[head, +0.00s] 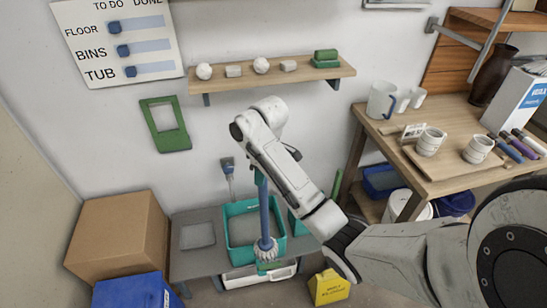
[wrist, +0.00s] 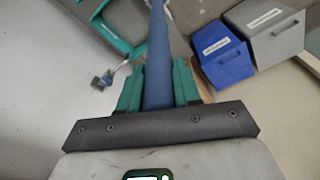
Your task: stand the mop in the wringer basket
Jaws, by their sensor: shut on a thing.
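The mop has a blue handle (head: 264,210) and a pale strand head (head: 266,248), and it hangs nearly upright, head down. My gripper (head: 260,178) is shut on the upper handle. In the wrist view the teal fingers (wrist: 158,85) close around the blue handle (wrist: 158,50), and the mop head is out of sight. A teal tub (head: 229,211) stands on the low grey bench behind the mop. The mop head overlaps the tub's front edge in the head view, and I cannot tell whether it touches. I cannot clearly make out which teal part is the wringer basket.
A cardboard box (head: 115,235) and blue bin (head: 130,292) stand left. A wooden table (head: 440,182) with cups stands right.

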